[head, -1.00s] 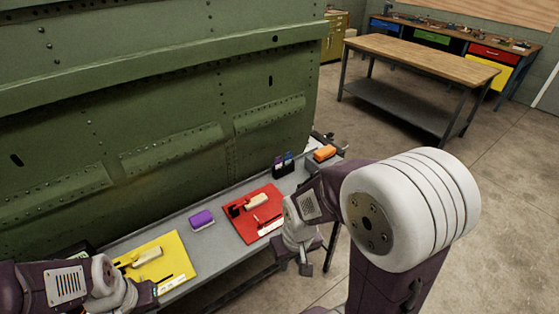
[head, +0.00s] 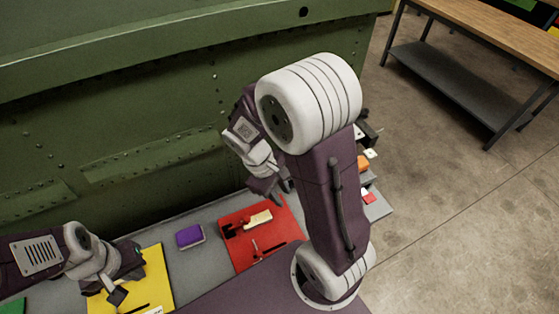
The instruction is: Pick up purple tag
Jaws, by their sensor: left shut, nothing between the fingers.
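No purple tag can be made out for certain now. The small dark rack with blue and purple pieces seen earlier at the back of the bench is hidden behind my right arm. A purple block (head: 189,236) lies on the grey bench between the yellow and red mats. My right gripper (head: 279,192) hangs above the far edge of the red mat, fingers apart, with nothing visible between them. My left gripper (head: 117,295) is shut and empty over the yellow mat.
The red mat (head: 236,256) holds a cream-handled tool (head: 259,219). The yellow mat (head: 158,277) lies left. An orange block (head: 363,162) shows right of my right arm. The green riveted fuselage panel (head: 150,110) walls off the back. A wooden-topped table (head: 490,25) stands far right.

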